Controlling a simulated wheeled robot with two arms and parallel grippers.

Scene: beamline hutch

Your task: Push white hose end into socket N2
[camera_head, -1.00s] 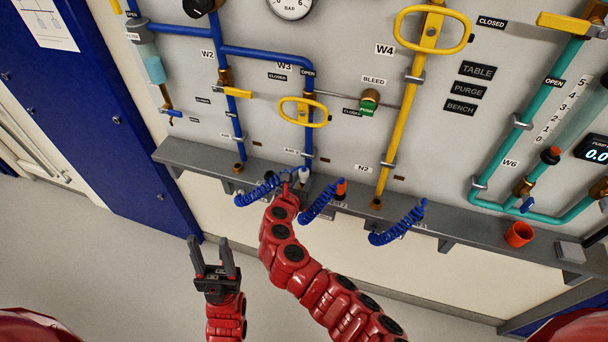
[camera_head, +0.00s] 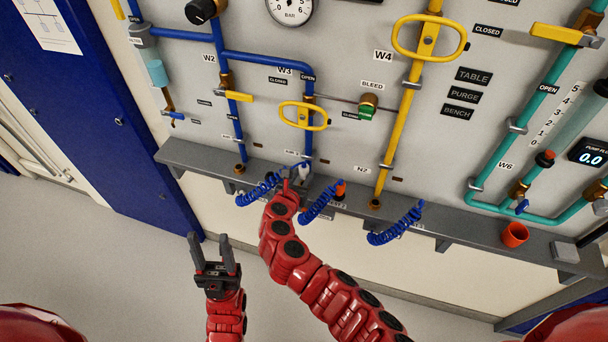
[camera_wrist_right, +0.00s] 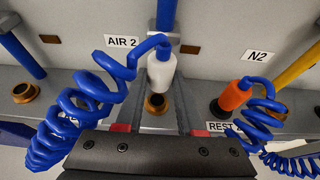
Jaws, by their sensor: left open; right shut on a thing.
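The white hose end (camera_wrist_right: 161,71) stands roughly upright in the right wrist view, with a blue coiled hose running from its top to the left. It also shows small in the head view (camera_head: 304,172). My right gripper (camera_head: 300,184) is shut on it at the shelf. Behind and below it is a brass socket (camera_wrist_right: 156,103), by the AIR 2 label (camera_wrist_right: 122,41). The N2 label (camera_wrist_right: 258,56) is to the right, near the yellow pipe; the brass N2 socket (camera_head: 375,204) is below that pipe. My left gripper (camera_head: 214,262) is open and empty, low in front of the shelf.
An orange hose end (camera_wrist_right: 236,95) with a blue coil stands in a dark holder at REST 2, between AIR 2 and N2. More blue coils (camera_head: 396,226) hang along the grey shelf (camera_head: 455,220). Pipes and yellow handles (camera_head: 430,38) rise behind. An orange cup (camera_head: 514,234) is at right.

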